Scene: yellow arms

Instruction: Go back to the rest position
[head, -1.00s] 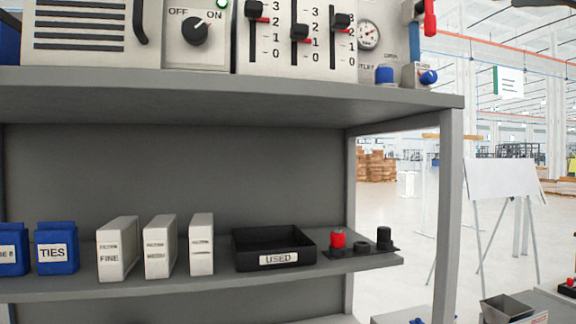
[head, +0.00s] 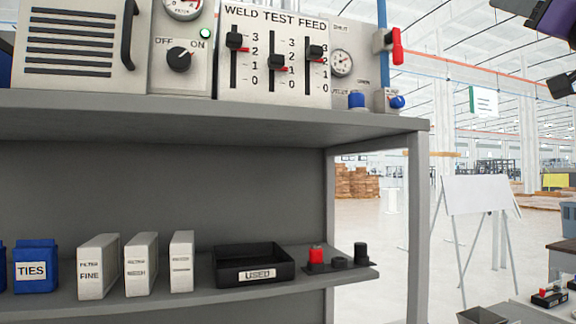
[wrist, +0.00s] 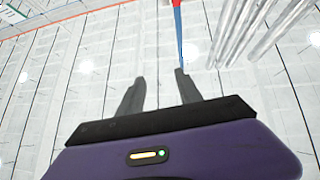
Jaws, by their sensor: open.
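My gripper (wrist: 158,92) shows in the wrist view with its two dark fingers apart and nothing between them. The wrist camera looks up at the white ceiling, so the gripper points upward, clear of the shelves. In the head view, part of my purple and black arm shows at the top right corner. The fingertips cannot be made out there.
A grey shelf unit (head: 418,230) fills the left. Its lower shelf holds a blue TIES bin (head: 36,268), several white filter boxes (head: 98,267) and a black USED tray (head: 255,275). A control panel (head: 275,75) stands on top. A white easel board (head: 474,195) stands at right.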

